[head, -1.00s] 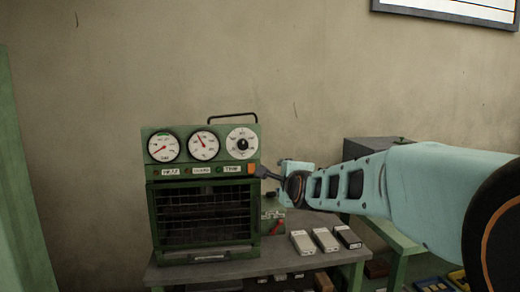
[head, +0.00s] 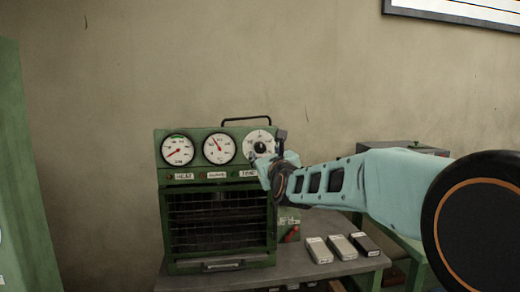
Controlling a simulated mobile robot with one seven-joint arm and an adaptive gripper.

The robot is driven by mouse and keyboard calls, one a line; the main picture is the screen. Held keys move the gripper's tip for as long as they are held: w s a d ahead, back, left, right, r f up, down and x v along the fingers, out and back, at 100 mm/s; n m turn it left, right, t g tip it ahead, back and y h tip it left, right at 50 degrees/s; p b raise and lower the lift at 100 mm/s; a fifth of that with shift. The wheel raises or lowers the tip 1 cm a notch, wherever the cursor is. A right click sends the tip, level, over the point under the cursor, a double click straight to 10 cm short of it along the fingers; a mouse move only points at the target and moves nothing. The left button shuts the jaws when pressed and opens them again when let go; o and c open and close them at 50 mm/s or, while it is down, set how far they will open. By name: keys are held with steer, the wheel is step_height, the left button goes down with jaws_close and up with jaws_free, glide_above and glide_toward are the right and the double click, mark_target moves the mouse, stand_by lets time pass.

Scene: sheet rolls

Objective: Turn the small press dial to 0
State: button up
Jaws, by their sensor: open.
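The small press (head: 219,219) is a green box on a grey table, with a barred front and a panel along its top. Its dial (head: 257,136) is a white round plate with a black knob, at the right end of the panel. My gripper (head: 264,158) is at the dial's lower right, close in front of the panel, and covers part of the plate. It is open; I cannot tell whether its fingers touch the knob. The dial's marks are too small to read.
Two white gauges with red needles (head: 177,150) (head: 219,148) sit left of the dial, above small labels. A black handle (head: 246,121) rises above the press. Several small boxes (head: 341,246) lie on the table (head: 302,272) at the right.

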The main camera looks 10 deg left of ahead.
mark_target(261, 149)
steer(key=p+x, duration=0.2)
steer(key=x, duration=0.6)
steer(key=shift+w+a, duration=0.15)
steer(key=shift+w, duration=0.2)
steer(key=shift+f, duration=0.1)
steer(key=c, duration=1.2)
steer(key=shift+o, duration=0.2)
